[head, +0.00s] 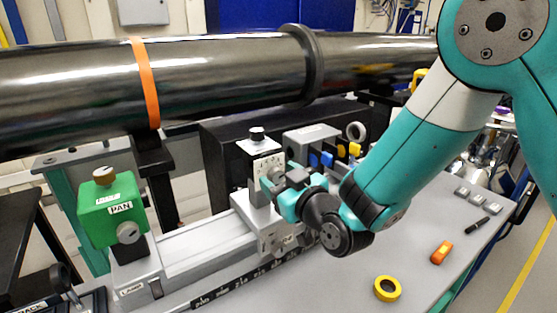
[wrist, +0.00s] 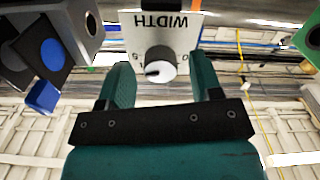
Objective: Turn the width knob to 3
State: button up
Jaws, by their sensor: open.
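The width knob (wrist: 160,63) is a pale round knob with a dark mark on its face, towards the lower left in the wrist view. It sits on a white panel (wrist: 135,20) lettered WIDTH, upside down there. Scale figures beside the knob are partly hidden and too small to read. My gripper (wrist: 162,78) is open, with one teal finger on each side of the knob; I cannot tell whether they touch it. In the head view my gripper (head: 279,184) is at the front of the white knob unit (head: 262,162) and covers the knob.
A grey box (head: 312,137) with blue and yellow parts stands just right of the knob unit. A long dark pipe (head: 220,75) runs behind. Yellow tape (head: 387,289) and an orange object (head: 441,252) lie on the table.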

jog(key=shift+w+a, duration=0.3)
jog(key=shift+w, duration=0.15)
jog(key=c, duration=0.9)
